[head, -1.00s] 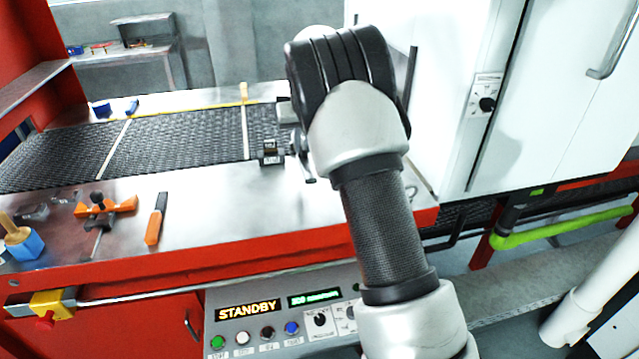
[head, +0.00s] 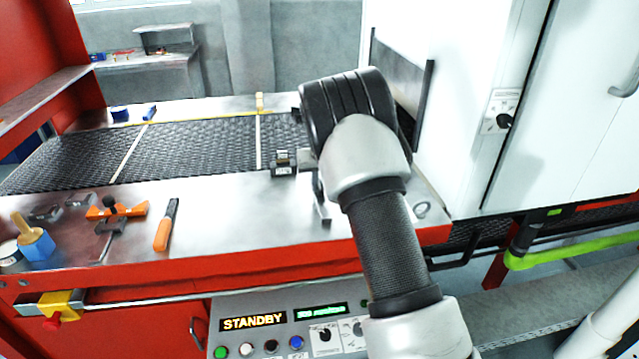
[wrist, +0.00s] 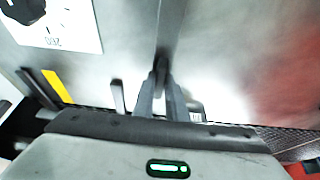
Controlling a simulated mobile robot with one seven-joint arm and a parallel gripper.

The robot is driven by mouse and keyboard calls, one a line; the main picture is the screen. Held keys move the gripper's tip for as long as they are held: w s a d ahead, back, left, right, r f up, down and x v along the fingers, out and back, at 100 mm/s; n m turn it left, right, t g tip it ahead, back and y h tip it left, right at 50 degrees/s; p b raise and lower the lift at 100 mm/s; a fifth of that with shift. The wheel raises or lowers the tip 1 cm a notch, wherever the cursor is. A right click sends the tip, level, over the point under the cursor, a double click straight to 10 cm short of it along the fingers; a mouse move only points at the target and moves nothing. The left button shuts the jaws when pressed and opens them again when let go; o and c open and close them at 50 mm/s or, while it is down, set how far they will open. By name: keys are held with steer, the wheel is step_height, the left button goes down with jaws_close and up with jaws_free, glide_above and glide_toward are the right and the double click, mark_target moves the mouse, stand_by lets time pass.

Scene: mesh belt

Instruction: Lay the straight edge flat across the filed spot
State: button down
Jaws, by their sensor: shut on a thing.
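My gripper (wrist: 161,72) points away from the camera in the wrist view, its two grey fingers close together on a thin dark strip (wrist: 168,35), which looks like the straight edge. The strip blurs into the grey surface behind it, so its full length is unclear. In the head view my arm hides most of the gripper; a thin grey part (head: 322,200) hangs below the wrist over the steel table edge. The dark mesh belt (head: 190,145) lies left of the gripper. I cannot make out the filed spot in either view.
A small black block (head: 284,163) sits at the belt's near edge, close to my gripper. A white cabinet (head: 455,100) stands close on the right.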

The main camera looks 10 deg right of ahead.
steer(key=shift+r, duration=0.15)
steer(key=c, duration=1.8)
jaws_free()
steer(key=shift+f, duration=0.2)
steer(key=shift+o, duration=0.2)
